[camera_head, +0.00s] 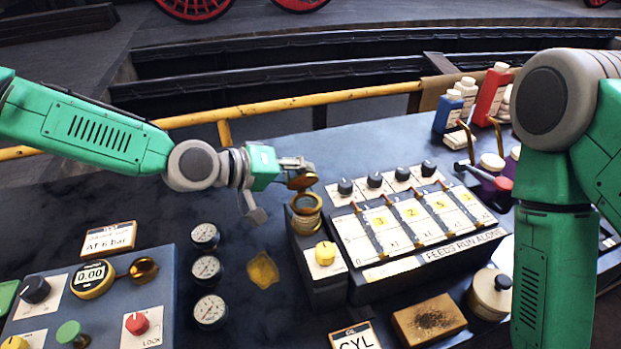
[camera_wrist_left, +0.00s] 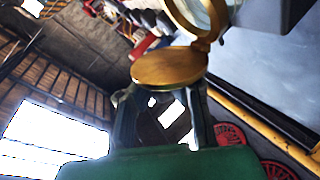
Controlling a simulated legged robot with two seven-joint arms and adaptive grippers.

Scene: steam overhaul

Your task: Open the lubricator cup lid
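The lubricator cup (camera_head: 306,222) is a brass cup on the left end of the dark lubricator box. Its round brass lid (camera_head: 302,182) is tilted up above the cup, with a gap between lid and rim. In the left wrist view the lid (camera_wrist_left: 170,67) stands at an angle to the cup's ring (camera_wrist_left: 207,22), joined at one edge. My left gripper (camera_head: 279,187) is beside the lid, its fingers spread, one near the lid. Its fingers also show apart in the left wrist view (camera_wrist_left: 160,103); whether one touches the lid is unclear. My right gripper is out of view.
A yellow knob (camera_head: 325,253) sits in front of the cup, with black knobs (camera_head: 374,180) along the box's back. Three gauges (camera_head: 206,268) and a yellow patch (camera_head: 263,271) lie to the left. A yellow rail (camera_head: 290,103) runs behind. Bottles (camera_head: 490,95) stand back right.

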